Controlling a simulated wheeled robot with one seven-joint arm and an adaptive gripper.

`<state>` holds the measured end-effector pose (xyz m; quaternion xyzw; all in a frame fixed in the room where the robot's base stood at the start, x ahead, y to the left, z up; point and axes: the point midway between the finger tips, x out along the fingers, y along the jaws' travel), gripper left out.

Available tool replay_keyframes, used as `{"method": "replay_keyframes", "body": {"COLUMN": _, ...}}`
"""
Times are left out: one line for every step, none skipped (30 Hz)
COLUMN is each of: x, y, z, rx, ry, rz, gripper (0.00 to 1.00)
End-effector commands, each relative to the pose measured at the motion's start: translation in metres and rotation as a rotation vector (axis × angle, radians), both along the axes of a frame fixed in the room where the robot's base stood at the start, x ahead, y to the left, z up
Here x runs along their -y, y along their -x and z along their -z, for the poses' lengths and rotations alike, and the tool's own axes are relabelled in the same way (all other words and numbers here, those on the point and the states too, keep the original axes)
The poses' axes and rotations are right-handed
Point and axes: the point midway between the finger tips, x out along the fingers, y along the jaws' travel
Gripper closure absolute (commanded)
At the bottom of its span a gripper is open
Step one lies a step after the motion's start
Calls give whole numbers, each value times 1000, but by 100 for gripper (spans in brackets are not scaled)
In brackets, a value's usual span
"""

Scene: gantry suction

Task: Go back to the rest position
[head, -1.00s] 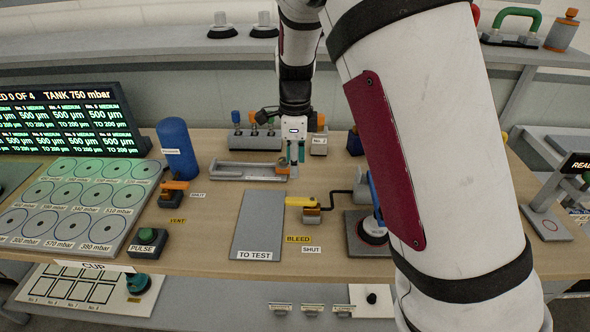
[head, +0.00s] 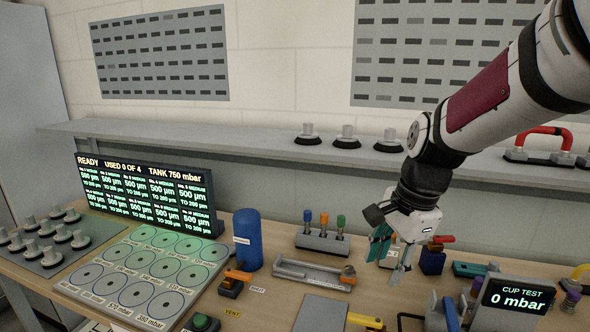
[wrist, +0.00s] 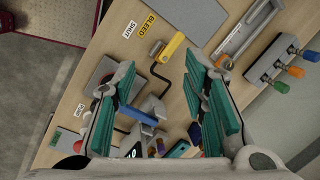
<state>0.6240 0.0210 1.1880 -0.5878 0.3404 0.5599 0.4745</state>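My gripper (head: 388,256) hangs above the right part of the bench, with its teal fingers pointing down. In the wrist view my gripper (wrist: 158,95) has its two fingers well apart, with nothing between them but the bench below. Under it the wrist view shows the yellow bleed lever (wrist: 172,46) and a bent black tube. My arm reaches in from the upper right.
The tool rack (head: 322,240), grey tray (head: 312,273) and blue tank (head: 247,238) stand left of my gripper. The cup test display (head: 517,297) reads 0 mbar at right. A shelf (head: 250,142) with suction cups runs behind.

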Motion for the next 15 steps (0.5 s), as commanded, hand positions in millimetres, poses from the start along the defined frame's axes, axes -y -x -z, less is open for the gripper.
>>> {"method": "replay_keyframes", "body": {"x": 2, "y": 14, "z": -14, "rx": 38, "ry": 4, "rz": -77, "gripper": 60}}
{"method": "replay_keyframes", "body": {"x": 3, "y": 22, "z": -20, "rx": 59, "ry": 10, "rz": -127, "gripper": 60}}
{"method": "replay_keyframes", "body": {"x": 4, "y": 32, "z": -27, "rx": 86, "ry": 20, "rz": -193, "gripper": 60}}
{"method": "replay_keyframes", "body": {"x": 5, "y": 41, "z": -32, "rx": 106, "ry": 31, "rz": -244, "gripper": 60}}
{"method": "replay_keyframes", "body": {"x": 6, "y": 49, "z": -38, "rx": 127, "ry": 42, "rz": -295, "gripper": 60}}
{"method": "replay_keyframes", "body": {"x": 6, "y": 59, "z": -44, "rx": 154, "ry": 59, "rz": -361, "gripper": 60}}
{"method": "replay_keyframes", "body": {"x": 7, "y": 68, "z": -48, "rx": 173, "ry": 75, "rz": -410, "gripper": 60}}
{"method": "replay_keyframes", "body": {"x": 8, "y": 76, "z": -52, "rx": 194, "ry": 92, "rz": -460, "gripper": 60}}
{"method": "replay_keyframes", "body": {"x": 9, "y": 87, "z": -57, "rx": 219, "ry": 116, "rz": -526, "gripper": 60}}
{"method": "replay_keyframes", "body": {"x": 10, "y": 95, "z": -60, "rx": 238, "ry": 136, "rz": -575, "gripper": 60}}
{"method": "replay_keyframes", "body": {"x": 11, "y": 103, "z": -63, "rx": 256, "ry": 159, "rz": -624, "gripper": 60}}
{"method": "replay_keyframes", "body": {"x": 12, "y": 114, "z": -66, "rx": 279, "ry": 190, "rz": -688, "gripper": 60}}
{"method": "replay_keyframes", "body": {"x": 13, "y": 122, "z": -68, "rx": 295, "ry": 216, "rz": -737, "gripper": 60}}
{"method": "replay_keyframes", "body": {"x": 14, "y": 130, "z": -70, "rx": 310, "ry": 242, "rz": -783, "gripper": 60}}
{"method": "replay_keyframes", "body": {"x": 15, "y": 140, "z": -71, "rx": 325, "ry": 279, "rz": -843, "gripper": 60}}
